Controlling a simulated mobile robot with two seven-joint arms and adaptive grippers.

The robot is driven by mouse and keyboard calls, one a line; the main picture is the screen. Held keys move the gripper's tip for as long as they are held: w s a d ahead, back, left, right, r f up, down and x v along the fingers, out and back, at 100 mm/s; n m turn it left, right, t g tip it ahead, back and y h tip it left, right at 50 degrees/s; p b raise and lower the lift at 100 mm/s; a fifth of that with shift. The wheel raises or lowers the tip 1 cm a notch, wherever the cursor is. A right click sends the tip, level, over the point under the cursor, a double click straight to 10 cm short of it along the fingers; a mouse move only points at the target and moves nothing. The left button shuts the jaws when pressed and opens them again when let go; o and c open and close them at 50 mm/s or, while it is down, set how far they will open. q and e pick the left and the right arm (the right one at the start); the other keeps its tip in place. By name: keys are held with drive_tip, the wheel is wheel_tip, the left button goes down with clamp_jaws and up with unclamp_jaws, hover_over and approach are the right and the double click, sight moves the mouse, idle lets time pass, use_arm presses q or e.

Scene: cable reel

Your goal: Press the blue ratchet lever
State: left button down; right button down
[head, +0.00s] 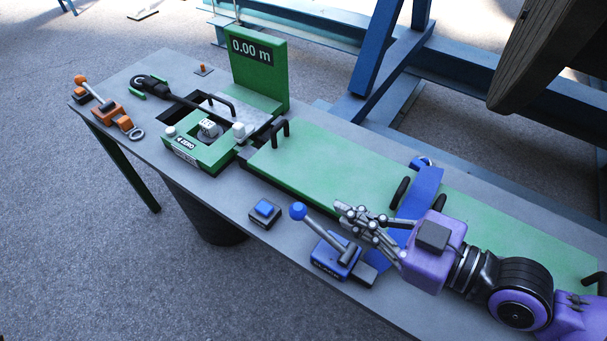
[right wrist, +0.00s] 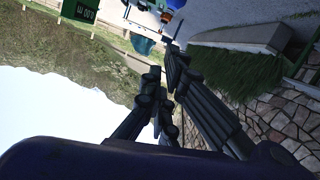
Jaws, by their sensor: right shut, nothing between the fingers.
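The blue ratchet lever (head: 326,234) stands on a blue base near the front edge of the grey bench. Its grey arm tilts up to the left and ends in a blue ball knob. My right gripper (head: 340,208) is shut and empty, just right of the knob and above the lever arm in the head view. I cannot tell whether it touches the lever. In the right wrist view the closed fingers (right wrist: 170,60) point up the picture; the lever is not clearly seen there. My left gripper is not in view.
A blue button box (head: 264,212) sits left of the lever. A green meter with a 0.00 m display (head: 258,65) stands behind. An orange lever (head: 100,100) is at the far left. A green panel (head: 330,165) and blue strap (head: 420,190) lie behind the gripper.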

sight(305, 219)
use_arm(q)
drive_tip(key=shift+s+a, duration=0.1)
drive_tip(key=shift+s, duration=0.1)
use_arm(e)
drive_tip(key=shift+a+r, duration=0.1)
drive_tip(key=shift+r, duration=0.2)
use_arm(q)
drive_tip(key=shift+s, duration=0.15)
use_arm(e)
drive_tip(key=shift+s, duration=0.15)
